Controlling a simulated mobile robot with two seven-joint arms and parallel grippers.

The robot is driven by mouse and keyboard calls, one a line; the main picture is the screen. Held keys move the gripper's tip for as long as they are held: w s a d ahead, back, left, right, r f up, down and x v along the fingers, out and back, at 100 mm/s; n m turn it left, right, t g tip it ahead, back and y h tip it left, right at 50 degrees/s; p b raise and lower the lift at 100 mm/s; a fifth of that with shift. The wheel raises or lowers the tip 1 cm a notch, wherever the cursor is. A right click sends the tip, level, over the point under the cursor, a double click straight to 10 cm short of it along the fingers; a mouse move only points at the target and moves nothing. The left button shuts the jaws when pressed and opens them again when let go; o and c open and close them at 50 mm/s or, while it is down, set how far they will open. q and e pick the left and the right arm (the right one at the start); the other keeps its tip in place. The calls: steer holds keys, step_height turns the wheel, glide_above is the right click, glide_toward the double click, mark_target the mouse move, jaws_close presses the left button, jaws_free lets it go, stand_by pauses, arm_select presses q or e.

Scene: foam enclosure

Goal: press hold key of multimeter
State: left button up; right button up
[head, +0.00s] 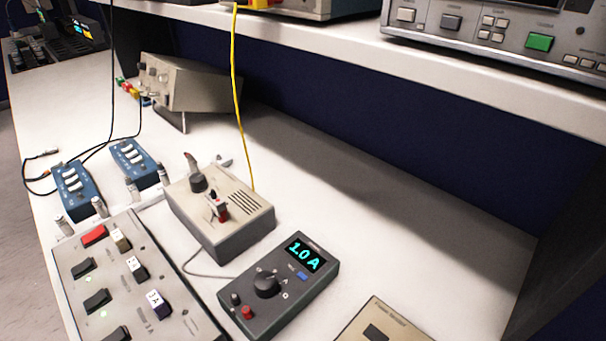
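The multimeter (322,281) is a dark grey box lying at the lower middle of the head view, on the white bench. Its black display reads "1.0 A" in cyan. A round black dial (267,283) sits at its middle, with small markings around it. A small blue key (302,276) lies just below the display; its label is too small to read, so I cannot tell whether it is the hold key. A red knob or socket and a black one are at its near left end. Neither of my grippers is in view.
A beige box (240,225) with levers stands behind the multimeter. A panel (150,262) with rocker switches is at the lower left, and another beige device (385,322) at the bottom. A yellow cable (236,100) hangs from the shelf (480,80). The bench's right side is clear.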

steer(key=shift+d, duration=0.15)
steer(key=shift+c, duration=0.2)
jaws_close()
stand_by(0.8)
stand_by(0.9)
